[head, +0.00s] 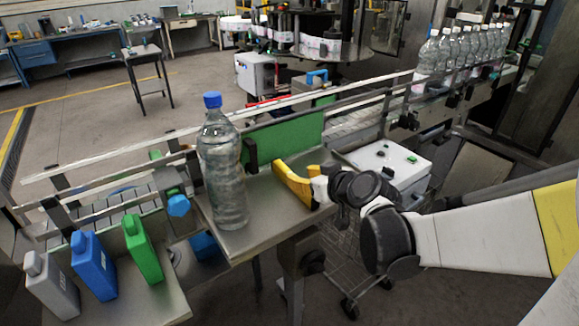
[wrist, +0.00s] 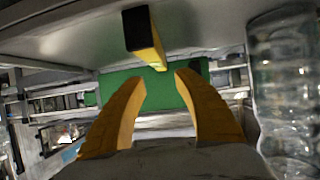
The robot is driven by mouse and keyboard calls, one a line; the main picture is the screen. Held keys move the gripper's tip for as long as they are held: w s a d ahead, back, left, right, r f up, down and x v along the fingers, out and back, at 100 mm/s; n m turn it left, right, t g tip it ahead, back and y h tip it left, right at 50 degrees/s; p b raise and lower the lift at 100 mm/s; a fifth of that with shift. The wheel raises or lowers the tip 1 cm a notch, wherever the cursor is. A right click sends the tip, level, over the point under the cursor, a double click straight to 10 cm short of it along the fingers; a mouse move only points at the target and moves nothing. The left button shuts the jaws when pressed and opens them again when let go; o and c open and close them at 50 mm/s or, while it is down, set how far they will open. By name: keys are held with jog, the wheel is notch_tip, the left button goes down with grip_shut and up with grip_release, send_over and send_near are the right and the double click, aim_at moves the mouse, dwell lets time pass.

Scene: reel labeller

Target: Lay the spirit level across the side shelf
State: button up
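My gripper (head: 283,168) is over the side shelf (head: 262,212), to the right of a large bottle, with its yellow fingers pointing toward the green panel. In the wrist view the fingers (wrist: 160,77) are spread with an empty gap between them. A short-looking bar with a black face and a yellow face, seemingly the spirit level (wrist: 154,50), shows just beyond and above the fingertips in that view. It is seen nearly end-on, against the grey surface, and appears apart from the fingers. I cannot make it out surely in the head view.
The clear bottle (head: 222,175) with a blue cap stands on the shelf, close beside my gripper. The green panel (head: 285,143) and conveyor rails run behind. Grey, blue and green jugs (head: 93,265) stand at lower left. A white box (head: 392,163) is at right.

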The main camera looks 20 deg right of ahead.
jog(key=shift+v, duration=1.15)
jog(key=shift+s+a+r+p, duration=0.15)
jog(key=shift+s+p, duration=0.15)
jog(key=shift+s, duration=0.05)
jog(key=s+a+m+g+h, duration=0.1)
jog(key=s+g, duration=0.1)
jog(key=s, duration=0.7)
jog(key=s+a+f+m+g+h, duration=0.1)
jog(key=s+m+g+h, duration=0.1)
jog(key=s, duration=0.7)
jog(key=shift+s+f+g, duration=0.15)
jog(key=shift+s+g, duration=0.25)
jog(key=shift+g, duration=0.3)
